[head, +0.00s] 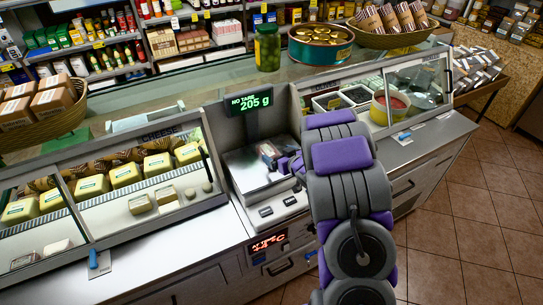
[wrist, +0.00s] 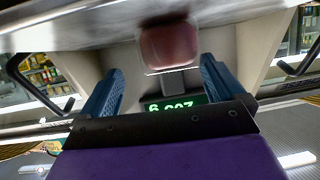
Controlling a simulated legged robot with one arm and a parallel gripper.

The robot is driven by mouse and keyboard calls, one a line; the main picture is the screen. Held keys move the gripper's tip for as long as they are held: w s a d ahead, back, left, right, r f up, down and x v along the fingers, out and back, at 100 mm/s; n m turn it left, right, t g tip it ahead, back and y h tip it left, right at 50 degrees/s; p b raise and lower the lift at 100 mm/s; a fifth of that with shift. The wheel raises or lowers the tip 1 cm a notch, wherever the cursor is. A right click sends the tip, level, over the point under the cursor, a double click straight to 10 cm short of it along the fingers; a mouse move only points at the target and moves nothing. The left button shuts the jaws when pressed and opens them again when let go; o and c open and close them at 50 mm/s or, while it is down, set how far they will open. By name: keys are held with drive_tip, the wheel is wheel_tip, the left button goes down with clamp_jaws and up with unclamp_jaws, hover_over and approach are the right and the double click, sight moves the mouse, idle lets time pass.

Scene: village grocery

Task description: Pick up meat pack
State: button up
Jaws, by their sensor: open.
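In the wrist view the meat pack (wrist: 169,46) looks blurred and reddish-brown, with a pale lower edge. My gripper (head: 289,163) is at the right of the pack in the head view, partly hidden by my purple and grey arm. In the wrist view my gripper (wrist: 162,75) is open, with one blue finger on each side and the pack between and beyond the tips. I cannot tell whether a finger touches it.
A glass cheese case (head: 150,180) is at the left and another glass case (head: 380,90) at the right. A pickle jar (head: 267,47) and a round tin (head: 320,45) stand on top behind.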

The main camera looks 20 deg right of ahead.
sight(269, 153)
drive_tip(key=shift+w+a, duration=0.35)
drive_tip(key=shift+a, duration=0.45)
drive_tip(key=shift+w+a+f+b, duration=0.3)
drive_tip(key=shift+w+f, duration=0.1)
drive_tip(key=shift+w, duration=0.25)
drive_tip(key=shift+w+a+f+b, duration=0.3)
drive_tip(key=shift+w+f, duration=0.05)
drive_tip(key=shift+w, duration=0.25)
drive_tip(key=shift+w+d+f, duration=0.25)
drive_tip(key=shift+w, duration=0.2)
drive_tip(key=shift+w+d+f, duration=0.2)
drive_tip(key=shift+w+d, duration=0.05)
drive_tip(key=shift+w, duration=0.15)
drive_tip(key=shift+w+d, duration=0.1)
drive_tip(key=shift+d, duration=0.25)
drive_tip(key=shift+a+r, duration=0.15)
drive_tip(key=shift+a, duration=0.6)
drive_tip(key=c, duration=0.5)
drive_tip(key=shift+c, duration=1.3)
drive_tip(key=shift+d, duration=0.45)
drive_tip(key=c, duration=0.5)
drive_tip(key=shift+c, duration=0.3)
drive_tip(key=shift+a, duration=0.1)
